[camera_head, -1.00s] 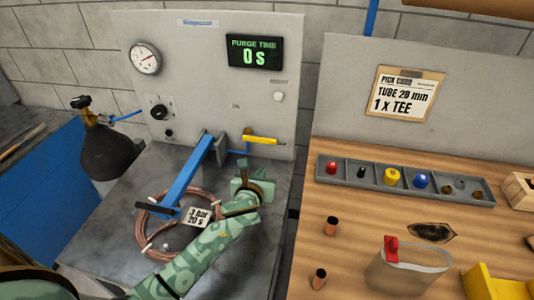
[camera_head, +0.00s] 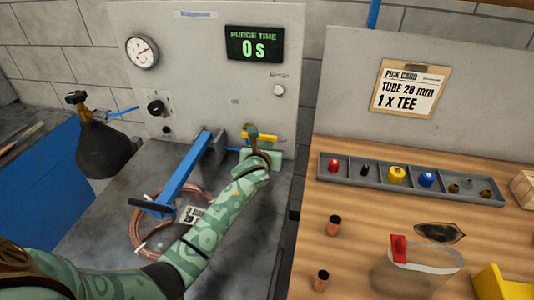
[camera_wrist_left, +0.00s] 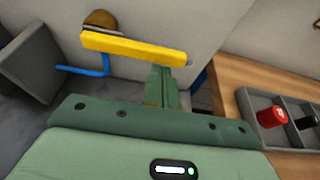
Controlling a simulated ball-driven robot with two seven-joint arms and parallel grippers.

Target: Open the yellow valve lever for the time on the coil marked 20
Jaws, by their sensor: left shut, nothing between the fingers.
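The yellow valve lever (camera_head: 262,139) is on the grey panel above the left bench, lying nearly level. It also shows in the left wrist view (camera_wrist_left: 133,47), with a blue pipe below its left end. My left gripper (camera_head: 252,131) is shut and empty, close to the lever in the head view. In the left wrist view its fingers (camera_wrist_left: 162,86) are just below the lever's right half; I cannot tell if they touch. The copper coil (camera_head: 138,222) lies on the bench, its tag (camera_head: 192,215) partly hidden by my left arm. The purge display (camera_head: 254,45) reads 0 s.
A blue bar (camera_head: 185,172) with a dark handle reaches over the coil. A pressure gauge (camera_head: 142,52) and black knob (camera_head: 155,108) are on the panel. A dark cylinder (camera_head: 103,150) stands at left. A parts tray (camera_head: 375,180) is on the right bench.

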